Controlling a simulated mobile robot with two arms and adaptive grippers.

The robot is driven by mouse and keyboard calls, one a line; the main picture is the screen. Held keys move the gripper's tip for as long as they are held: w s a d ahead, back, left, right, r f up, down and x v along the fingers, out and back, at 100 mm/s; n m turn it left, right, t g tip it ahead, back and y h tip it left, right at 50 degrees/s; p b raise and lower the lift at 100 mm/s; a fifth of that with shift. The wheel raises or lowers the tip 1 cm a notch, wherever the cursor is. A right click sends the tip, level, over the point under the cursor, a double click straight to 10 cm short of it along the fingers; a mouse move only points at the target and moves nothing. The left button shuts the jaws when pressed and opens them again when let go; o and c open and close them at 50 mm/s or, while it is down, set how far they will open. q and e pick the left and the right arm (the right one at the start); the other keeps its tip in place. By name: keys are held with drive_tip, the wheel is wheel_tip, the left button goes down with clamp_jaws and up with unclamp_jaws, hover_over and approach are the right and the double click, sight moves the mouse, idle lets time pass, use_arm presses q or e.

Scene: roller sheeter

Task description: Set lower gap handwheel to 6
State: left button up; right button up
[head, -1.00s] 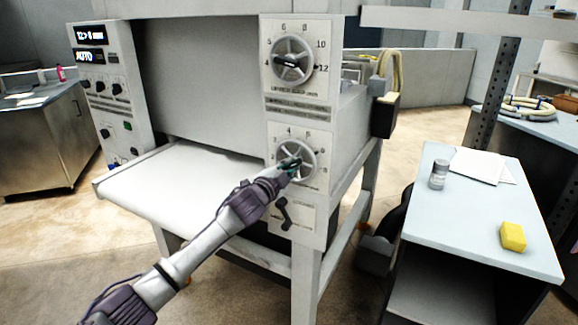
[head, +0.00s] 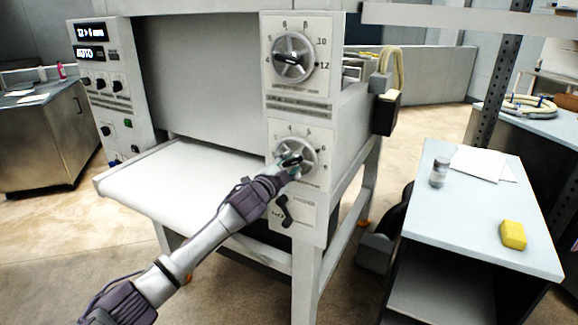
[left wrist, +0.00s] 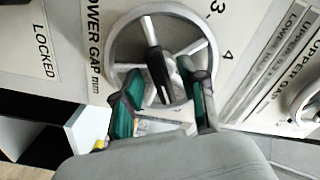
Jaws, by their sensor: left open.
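The lower gap handwheel (head: 308,153) is a grey spoked wheel on the sheeter's right front panel. It also shows in the left wrist view (left wrist: 119,47), with a dark pointer handle across its hub. My left gripper (head: 290,160) is at the wheel's front. In the left wrist view its teal-padded fingers (left wrist: 165,85) stand apart, one on each side of the dark handle; I cannot tell whether they touch it. The numbers 3 and 4 show beside the wheel there. The 6 and the exact setting cannot be read. My right gripper is not in view.
The upper gap handwheel (head: 293,57) is above on the same panel. A black lever (head: 284,210) sits just below the lower wheel. A white feed table (head: 185,180) juts out to the left. A side table (head: 470,215) with a yellow block (head: 513,235) stands right.

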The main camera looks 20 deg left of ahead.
use_arm(q)
drive_tip(key=shift+s, duration=0.1)
drive_tip(key=s+a, duration=0.2)
drive_tip(key=s, duration=0.9)
drive_tip(key=shift+s, duration=0.3)
drive_tip(key=shift+a, duration=0.1)
